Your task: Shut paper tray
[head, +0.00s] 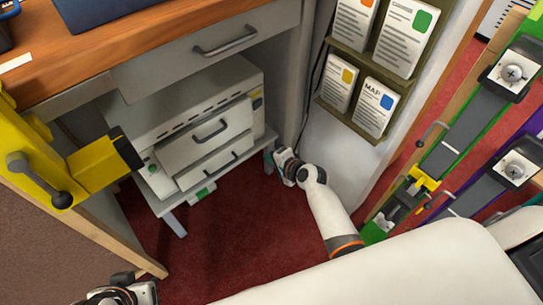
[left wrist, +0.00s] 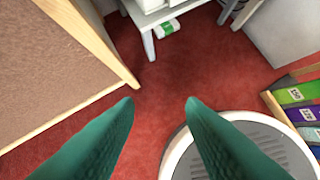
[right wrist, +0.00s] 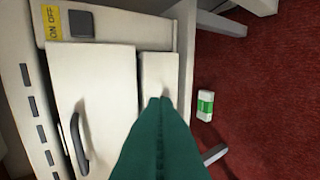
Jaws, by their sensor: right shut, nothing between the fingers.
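A white printer (head: 190,95) stands on a low stand under the desk. Its front has an upper tray (head: 218,142) with a dark handle and a lower tray (head: 222,162) below it. Both tray fronts show in the head view; the upper one appears to stand out from the body. In the right wrist view the upper tray (right wrist: 95,75) looks large and near, beside the narrower lower tray (right wrist: 160,68). My right gripper (right wrist: 158,100) is shut and empty, its fingertips before the lower tray; contact is unclear. My left gripper (left wrist: 158,101) is open and empty above the floor.
A desk drawer (head: 190,55) is above the printer. A green and white packet (right wrist: 205,105) lies low by the stand. A yellow clamp-like fixture (head: 95,165) is at left, a leaflet rack (head: 350,65) at right. Red carpet (head: 235,245) is free in front.

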